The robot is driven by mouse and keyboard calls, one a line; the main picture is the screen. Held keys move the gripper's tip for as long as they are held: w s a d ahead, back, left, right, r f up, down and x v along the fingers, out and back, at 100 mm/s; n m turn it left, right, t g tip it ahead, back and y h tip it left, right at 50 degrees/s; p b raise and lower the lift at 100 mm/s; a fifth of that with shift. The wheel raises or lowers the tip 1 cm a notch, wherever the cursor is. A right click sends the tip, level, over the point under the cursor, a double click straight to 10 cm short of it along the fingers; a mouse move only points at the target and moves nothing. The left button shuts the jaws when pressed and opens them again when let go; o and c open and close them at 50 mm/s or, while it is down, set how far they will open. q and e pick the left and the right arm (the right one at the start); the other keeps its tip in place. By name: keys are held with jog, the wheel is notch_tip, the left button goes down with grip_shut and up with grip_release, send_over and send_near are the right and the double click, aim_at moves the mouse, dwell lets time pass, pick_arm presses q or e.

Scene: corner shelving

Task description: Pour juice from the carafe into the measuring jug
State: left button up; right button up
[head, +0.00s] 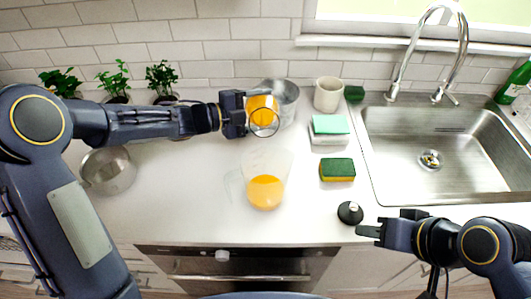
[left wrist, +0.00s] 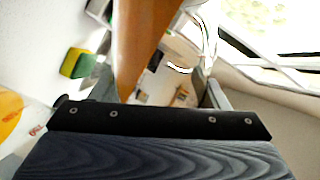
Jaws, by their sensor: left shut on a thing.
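The carafe (head: 262,103) holds orange juice and is gripped by my left gripper (head: 246,112) above the counter. It looks tilted, with its round rim toward the camera; I cannot make out a stream. In the left wrist view the carafe (left wrist: 145,40) is a large orange-brown shape between the fingers. The clear measuring jug (head: 268,165) stands upright on the counter, below and in front of the carafe, with orange juice in its bottom. My right gripper (head: 370,230) is at the lower right, away from both; its jaw opening is unclear.
A metal pot (head: 108,172) stands at left, with potted herbs (head: 114,82) behind. Behind the carafe are a metal container (head: 285,100) and a cream cup (head: 328,94). A green-yellow sponge (head: 338,170) and black round object (head: 350,212) lie right of the jug, before the sink (head: 440,185).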

pick_arm(q)
jog(key=shift+r+p, duration=0.15)
jog(key=shift+p, duration=0.5)
jog(key=shift+s+f+n+g+p, duration=0.1)
jog(key=shift+f+n+g+p, duration=0.2)
jog(key=shift+f+n+p, duration=0.3)
jog(key=n+p, duration=0.1)
jog(key=p, duration=0.2)
jog(key=s+f+n+g+p, duration=0.1)
jog(key=p, duration=0.2)
jog(key=shift+d+y, duration=0.1)
jog(key=shift+y, duration=0.3)
jog(key=shift+s+f+n+g, duration=0.1)
jog(key=shift+f+n+g, duration=0.1)
jog(key=shift+n+g, duration=0.25)
notch_tip(320, 180, down, 5)
jog(key=n+g, duration=0.3)
jog(key=n, duration=0.2)
jog(key=shift+w+r, duration=0.15)
jog(key=shift+r, duration=1.45)
jog(key=shift+w+r, duration=0.15)
jog(key=shift+r, duration=1.4)
